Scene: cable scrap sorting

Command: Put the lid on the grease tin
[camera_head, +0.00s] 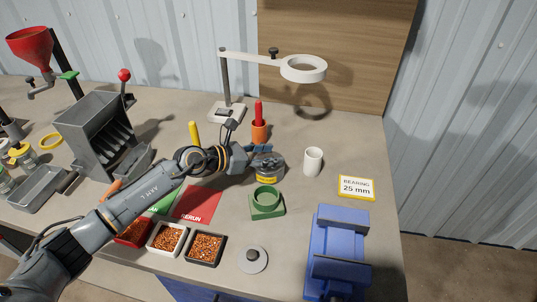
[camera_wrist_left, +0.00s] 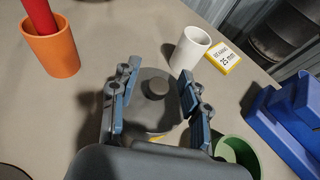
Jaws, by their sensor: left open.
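The grease tin (camera_head: 268,179), a low round tin with a yellow band, stands on the bench near the middle of the head view. A dark grey round lid with a knob (camera_wrist_left: 154,88) shows over it in the left wrist view, where a bit of yellow (camera_wrist_left: 157,138) shows below. The lid looks seated on the tin, but its rim is partly hidden. My left gripper (camera_head: 262,156) is over the tin. Its fingers (camera_wrist_left: 155,76) are open, one on each side of the lid, apart from the knob. My right gripper is in neither view.
A white cup (camera_head: 313,162) stands right of the tin, a green holder (camera_head: 267,204) in front, an orange cup (camera_head: 260,133) behind. A light disc with a dark knob (camera_head: 252,260) lies near the front edge. A blue vise (camera_head: 337,255) is front right.

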